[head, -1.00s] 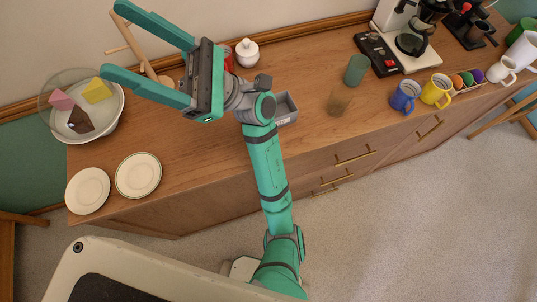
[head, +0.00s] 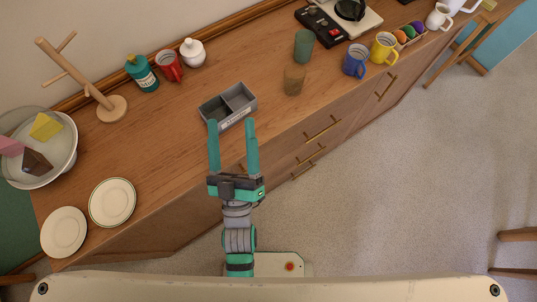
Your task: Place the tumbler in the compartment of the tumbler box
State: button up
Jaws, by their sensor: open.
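The grey tumbler box (head: 237,120) sits on the wooden top, with a label on its front and a divider between two compartments. Both compartments look empty. Two tumblers stand to its right: a green one (head: 304,46) farther back and a translucent amber-brown one (head: 294,79) nearer the front. I cannot tell which one the task names. My gripper (head: 232,126) is open and empty. Its fingertips point at the front of the box, close to its label side; I cannot tell whether they touch it. The tumblers are well to the right of my gripper.
A wooden mug tree (head: 112,108), a teal bottle (head: 142,73), a red mug (head: 169,66) and a white lidded jar (head: 192,53) stand at the back. Two plates (head: 112,203) lie at the left. Blue (head: 355,61) and yellow (head: 384,48) mugs stand right of the tumblers.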

jog(key=s+d+f+m+g, duration=0.3)
jog(key=s+d+f+g, duration=0.1)
jog(key=s+f, duration=0.4)
jog(key=s+d+f+m+g+h, duration=0.1)
jog(key=s+d+f+m+g, duration=0.2)
jog(key=s+f, duration=0.5)
jog(key=shift+d+f+m+g+h, duration=0.3)
jog(key=shift+d+f+g, duration=0.4)
jog(key=shift+g, duration=0.3)
